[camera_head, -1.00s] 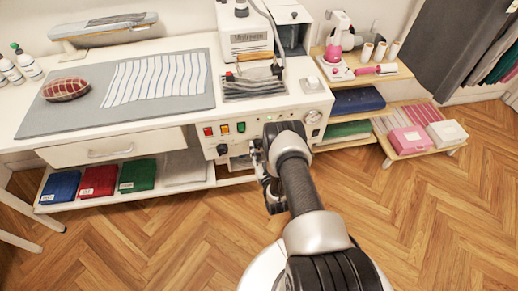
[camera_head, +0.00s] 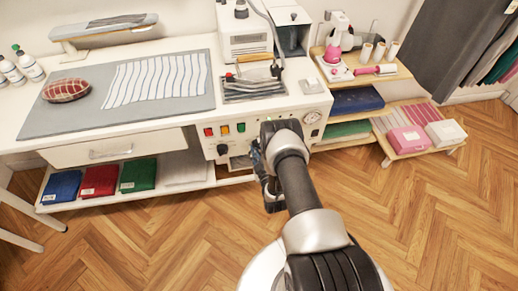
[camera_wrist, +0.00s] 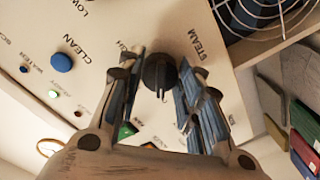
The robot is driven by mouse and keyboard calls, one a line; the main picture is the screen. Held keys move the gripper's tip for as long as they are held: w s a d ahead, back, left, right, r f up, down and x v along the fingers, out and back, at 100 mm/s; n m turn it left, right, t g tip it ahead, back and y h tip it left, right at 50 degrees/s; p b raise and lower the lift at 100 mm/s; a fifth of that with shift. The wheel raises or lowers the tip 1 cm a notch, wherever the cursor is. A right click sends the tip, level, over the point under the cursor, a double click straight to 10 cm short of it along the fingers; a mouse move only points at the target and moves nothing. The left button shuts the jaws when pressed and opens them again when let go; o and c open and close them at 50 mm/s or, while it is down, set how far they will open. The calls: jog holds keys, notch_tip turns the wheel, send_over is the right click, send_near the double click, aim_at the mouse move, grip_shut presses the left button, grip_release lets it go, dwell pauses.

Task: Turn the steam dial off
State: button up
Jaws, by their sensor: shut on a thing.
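The steam dial (camera_wrist: 158,72) is a round black knob on the white panel, beside the printed word STEAM, in the wrist view. A finger of my gripper (camera_wrist: 159,86) lies on each side of it, and the fingers are shut on it. A pale pointer-like mark shows on the dial's lower part. In the head view my gripper (camera_head: 258,160) is at the front of the panel (camera_head: 270,117), partly hidden by my own arm. I cannot make out the grip there.
A black knob (camera_head: 222,149) shows left of my gripper in the head view; I cannot tell whether it is the same dial. Coloured buttons, including a green one (camera_head: 241,127), and a gauge (camera_head: 311,117) are close by. The wooden floor (camera_head: 150,235) is clear.

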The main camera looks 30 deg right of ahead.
jog(key=shift+r+n, duration=0.1)
jog(key=shift+n, duration=0.4)
jog(key=o, duration=1.1)
jog(key=shift+c, duration=0.2)
jog(key=v, duration=0.7)
jog(key=shift+s, duration=0.25)
